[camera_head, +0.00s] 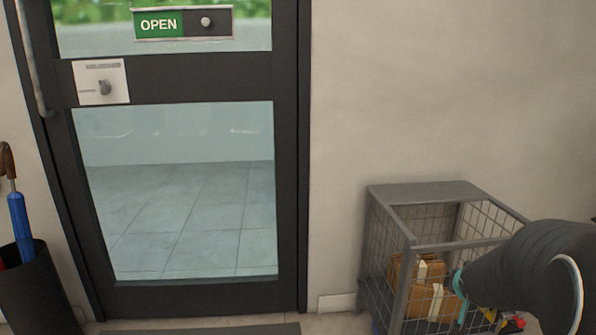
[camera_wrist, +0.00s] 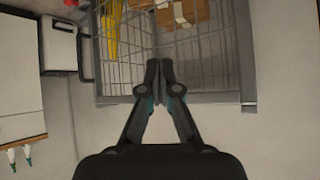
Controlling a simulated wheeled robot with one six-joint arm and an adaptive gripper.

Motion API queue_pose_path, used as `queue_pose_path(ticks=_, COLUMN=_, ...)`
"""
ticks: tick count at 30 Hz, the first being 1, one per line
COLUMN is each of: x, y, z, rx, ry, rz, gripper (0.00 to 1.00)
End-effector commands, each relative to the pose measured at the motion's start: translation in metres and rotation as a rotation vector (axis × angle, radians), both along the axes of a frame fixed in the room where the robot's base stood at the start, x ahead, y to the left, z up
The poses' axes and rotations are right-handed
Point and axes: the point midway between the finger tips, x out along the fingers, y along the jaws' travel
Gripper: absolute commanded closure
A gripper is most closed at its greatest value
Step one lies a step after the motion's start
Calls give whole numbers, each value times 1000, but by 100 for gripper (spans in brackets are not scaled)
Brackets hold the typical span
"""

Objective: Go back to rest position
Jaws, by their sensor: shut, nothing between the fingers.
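My gripper (camera_wrist: 159,72) shows in the wrist view, its two fingers brought together at the tips with nothing between them. In that view the fingertips overlap the edge of a grey wire cage cart (camera_wrist: 168,98). I cannot tell whether they touch it. In the head view my dark arm reaches in from the right edge, in front of the cage cart (camera_head: 408,240); the fingertips are hard to make out there.
Cardboard boxes (camera_head: 432,300) lie in the cart, and a yellow item (camera_wrist: 111,35) shows inside it. A glass door (camera_head: 180,200) with an OPEN sign (camera_head: 160,24) stands left of the cart. An umbrella bin (camera_head: 38,290) holds a blue umbrella (camera_head: 20,222) at far left.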

Motion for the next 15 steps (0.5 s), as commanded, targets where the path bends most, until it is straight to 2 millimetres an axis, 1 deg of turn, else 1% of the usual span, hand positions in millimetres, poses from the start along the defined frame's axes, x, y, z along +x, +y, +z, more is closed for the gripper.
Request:
queue_pose_path(ticks=1, x=-9, y=17, z=18, rx=-13, ry=14, rz=15, gripper=100)
queue_pose_path(ticks=5, x=-38, y=54, z=46, rx=-28, ry=71, rz=49, gripper=100)
queue_pose_path(ticks=6, x=-48, y=65, z=53, rx=-31, ry=88, rz=62, gripper=100)
queue_pose_path(ticks=11, x=-91, y=111, z=77, rx=-31, ry=159, rz=129, gripper=100)
queue_pose_path(ticks=12, x=-103, y=122, z=82, rx=-29, ry=175, rz=149, gripper=100)
queue_pose_path(ticks=14, x=-121, y=139, z=88, rx=-24, ry=201, rz=182, gripper=100)
queue_pose_path(ticks=15, x=-134, y=150, z=91, rx=-19, ry=219, rz=206, gripper=100)
